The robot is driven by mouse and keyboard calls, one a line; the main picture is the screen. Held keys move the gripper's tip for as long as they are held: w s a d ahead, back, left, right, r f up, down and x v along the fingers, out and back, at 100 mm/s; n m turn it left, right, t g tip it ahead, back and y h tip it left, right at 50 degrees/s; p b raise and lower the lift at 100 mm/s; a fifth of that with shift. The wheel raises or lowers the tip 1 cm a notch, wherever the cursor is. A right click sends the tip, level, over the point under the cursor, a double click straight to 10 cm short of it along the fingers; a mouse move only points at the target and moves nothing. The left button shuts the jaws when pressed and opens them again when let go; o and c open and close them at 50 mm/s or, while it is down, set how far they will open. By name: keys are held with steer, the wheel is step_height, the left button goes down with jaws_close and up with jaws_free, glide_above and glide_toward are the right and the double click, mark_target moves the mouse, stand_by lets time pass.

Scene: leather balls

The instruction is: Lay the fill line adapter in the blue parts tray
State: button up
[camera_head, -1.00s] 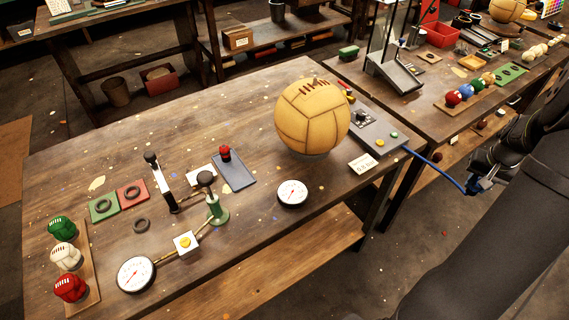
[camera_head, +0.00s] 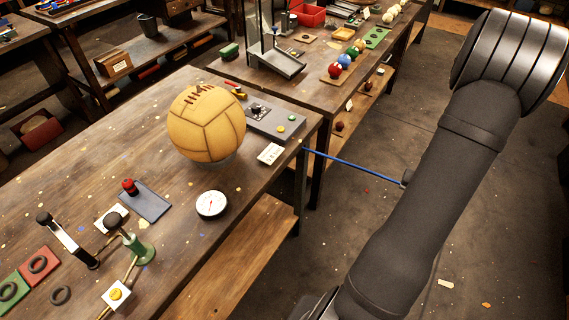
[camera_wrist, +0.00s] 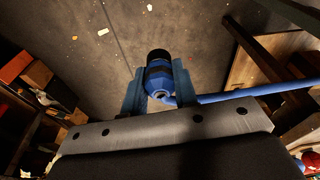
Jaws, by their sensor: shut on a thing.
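The fill line adapter (camera_wrist: 160,72), a blue fitting with a black end, sits between the two blue jaws of my gripper (camera_wrist: 158,84) in the wrist view. The jaws are shut on it. A blue hose (camera_wrist: 250,94) runs from it to the right. In the head view my arm hides most of the gripper, and the hose (camera_head: 350,164) stretches from the bench edge to behind my arm, over the floor.
A tan leather ball (camera_head: 207,123) stands on the bench beside a grey control box (camera_head: 270,120). A round gauge (camera_head: 211,204), a green hand pump (camera_head: 138,248) and a black lever (camera_head: 70,240) stand near the tray. Bare bench lies between tray and ball.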

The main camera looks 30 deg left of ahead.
steer(key=s+a+r+n, duration=0.4)
steer(key=s+a, duration=0.1)
steer(key=a, duration=0.6)
steer(key=s+a+r+n+g+y, duration=0.1)
steer(key=s+a+r+n, duration=0.25)
steer(key=a, duration=0.85)
steer(key=s+a+r+n, duration=0.4)
steer(key=s+a+n, duration=0.15)
steer(key=a, duration=0.55)
steer(key=s+a+r, duration=0.5)
steer(key=s+a, duration=0.4)
steer(key=s, duration=0.2)
steer(key=s+a+r, duration=0.4)
steer(key=s+a, duration=0.5)
steer(key=s, duration=0.3)
glide_above(153, 206)
steer(key=shift+m, duration=0.3)
steer(key=f, duration=0.4)
steer(key=d+f, duration=0.1)
steer(key=f, duration=0.1)
steer(key=shift+f, duration=0.4)
steer(key=shift+s+a+f, duration=0.1)
steer(key=shift+s+f, duration=0.05)
steer(key=shift+f, duration=1.85)
steer(key=shift+f, duration=0.2)
steer(key=o, duration=1)
